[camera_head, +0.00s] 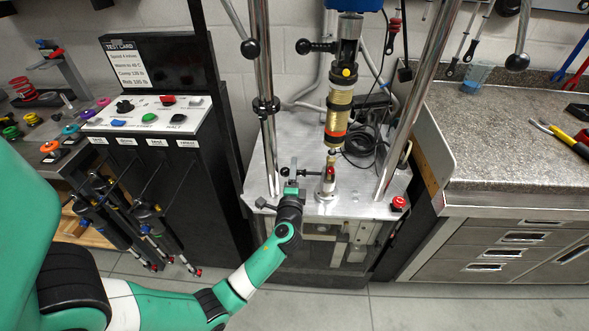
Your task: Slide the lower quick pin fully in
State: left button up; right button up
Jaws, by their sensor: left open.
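My left gripper (290,178) reaches in from the lower left, over the front of the machine's metal base plate. Its jaws are open, just left of the lower mount (328,188), a small silver clevis standing on the plate. A thin dark bar runs between the gripper and the mount; the view is too small to tell whether this is the lower quick pin or part of the jaws. A small red spot (331,171) shows at the mount. The gold shock absorber (340,112) stands above the mount, slightly tilted. My right gripper is not in view.
Two chrome columns (262,90) flank the shock. A red button (398,203) sits at the plate's front right corner. Black cables (368,140) lie behind the shock. A control panel (150,115) stands left, a speckled workbench (500,130) right.

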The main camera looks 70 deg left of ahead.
pick_arm(q)
jog(key=shift+x, duration=1.3)
grip_shut()
dwell(0.4)
